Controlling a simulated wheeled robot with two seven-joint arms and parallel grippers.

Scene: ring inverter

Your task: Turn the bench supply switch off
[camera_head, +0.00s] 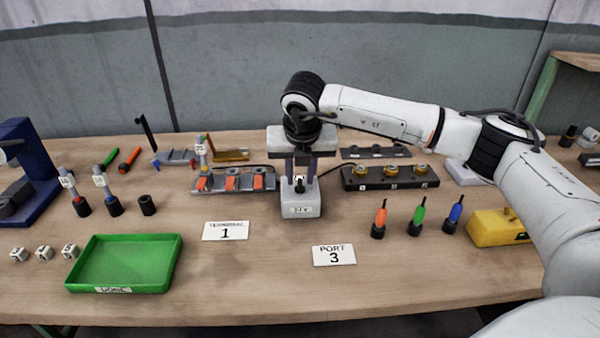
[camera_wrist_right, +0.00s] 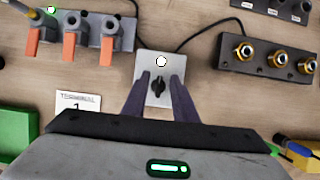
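The bench supply (camera_head: 301,211) is a small grey box with a label on its front, standing mid-table. In the right wrist view its top (camera_wrist_right: 147,64) shows a lit white lamp (camera_wrist_right: 161,61) and a dark switch knob (camera_wrist_right: 157,86). My right gripper (camera_head: 301,178) points down over the box. In the wrist view its two dark fingers (camera_wrist_right: 160,77) are apart, one on each side of the knob, with nothing between them but the knob. I cannot tell whether they touch it. My left gripper is not in view.
A block with orange levers (camera_head: 232,181) stands left of the supply, and a block with brass sockets (camera_head: 390,178) stands right. Cables run behind.

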